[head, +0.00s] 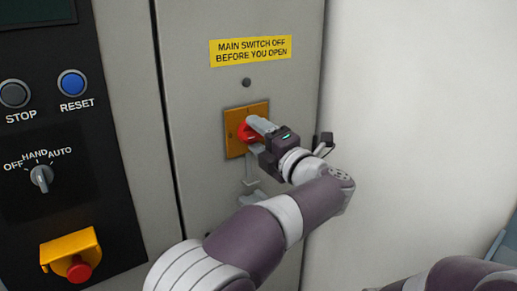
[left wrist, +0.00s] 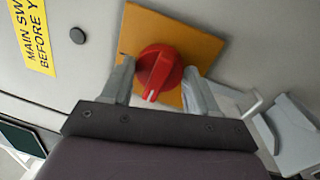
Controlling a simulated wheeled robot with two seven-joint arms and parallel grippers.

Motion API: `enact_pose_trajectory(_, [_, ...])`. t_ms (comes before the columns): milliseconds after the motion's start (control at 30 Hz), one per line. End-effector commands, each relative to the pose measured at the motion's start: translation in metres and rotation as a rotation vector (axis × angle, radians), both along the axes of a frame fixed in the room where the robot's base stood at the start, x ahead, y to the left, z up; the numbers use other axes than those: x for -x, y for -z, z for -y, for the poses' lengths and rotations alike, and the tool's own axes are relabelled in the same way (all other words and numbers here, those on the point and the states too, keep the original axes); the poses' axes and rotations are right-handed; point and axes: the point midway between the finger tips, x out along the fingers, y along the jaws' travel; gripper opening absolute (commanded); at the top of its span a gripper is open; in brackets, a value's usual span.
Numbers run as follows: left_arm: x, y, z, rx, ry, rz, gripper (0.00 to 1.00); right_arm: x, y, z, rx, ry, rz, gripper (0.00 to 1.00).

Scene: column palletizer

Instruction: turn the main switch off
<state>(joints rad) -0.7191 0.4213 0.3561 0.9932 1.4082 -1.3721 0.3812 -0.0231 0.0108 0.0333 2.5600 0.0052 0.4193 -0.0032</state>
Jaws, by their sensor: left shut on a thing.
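The main switch is a red rotary knob (head: 246,132) on a square yellow-orange plate (head: 234,119) on the grey cabinet door. In the left wrist view the red knob (left wrist: 158,72) shows a white mark at its lower edge, pointing toward the bottom of that picture. My left gripper (head: 255,131) is at the knob, and its two fingers (left wrist: 158,84) stand one on each side of it, shut on it. In the head view the fingers hide part of the knob and plate. My right gripper is out of view.
A yellow sign (head: 251,50) reads "MAIN SWITCH OFF BEFORE YOU OPEN". A grey handle (head: 250,187) sits below the switch, partly behind my arm. The black panel at left carries a selector (head: 41,178) and a red emergency button (head: 79,268). A white surface (head: 420,120) lies at right.

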Motion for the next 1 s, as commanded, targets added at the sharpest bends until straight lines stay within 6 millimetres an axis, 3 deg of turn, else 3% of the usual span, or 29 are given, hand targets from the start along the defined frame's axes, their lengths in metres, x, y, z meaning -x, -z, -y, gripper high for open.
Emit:
enact_pose_trajectory(633, [-0.0003, -0.0013, -0.0001, 0.035, 0.000, 0.028, 0.29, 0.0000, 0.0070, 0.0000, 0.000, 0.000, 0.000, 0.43])
enact_pose_trajectory(667, [-0.0003, -0.0013, -0.0001, 0.035, 0.000, 0.028, 0.69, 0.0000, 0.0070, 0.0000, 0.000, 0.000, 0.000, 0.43])
enact_pose_trajectory(700, [-0.0003, -0.0012, 0.0000, 0.035, 0.000, 0.028, 0.82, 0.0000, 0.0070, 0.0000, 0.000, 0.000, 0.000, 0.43])
enact_pose_trajectory(1000, [0.0006, -0.0002, 0.0008, 0.034, 0.001, 0.026, 0.85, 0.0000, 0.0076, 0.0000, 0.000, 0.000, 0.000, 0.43])
